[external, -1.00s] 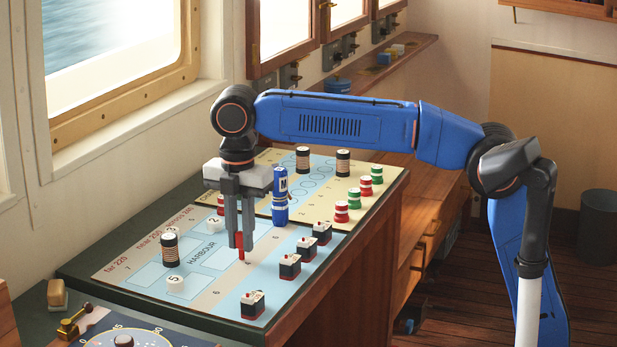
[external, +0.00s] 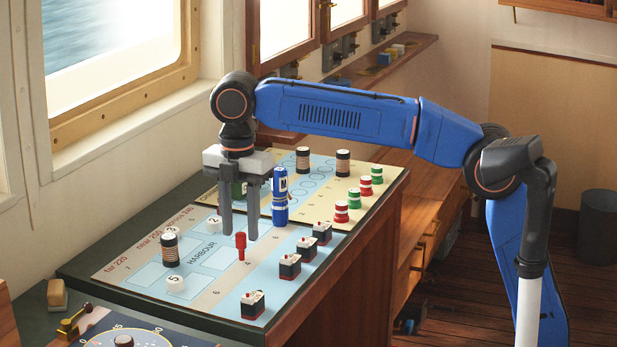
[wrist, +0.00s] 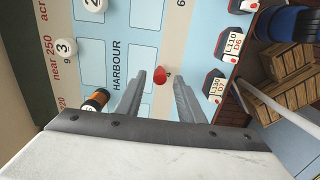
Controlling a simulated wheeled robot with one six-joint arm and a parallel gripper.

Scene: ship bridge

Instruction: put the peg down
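The red peg (external: 241,246) stands upright on the pale strip of the chart board, right of the word HARBOUR. It also shows in the wrist view (wrist: 160,75), between the fingertips and apart from both. My gripper (external: 239,236) is open, with one finger on each side of the peg. In the wrist view the gripper (wrist: 160,83) holds nothing.
Black-and-white model ships (external: 290,266) stand right of the peg. A blue bottle-like piece (external: 280,196) stands close behind the right finger. A black-and-tan cylinder (external: 169,249) and white numbered discs (external: 176,284) are at left. Red and green pieces (external: 341,211) stand at back right.

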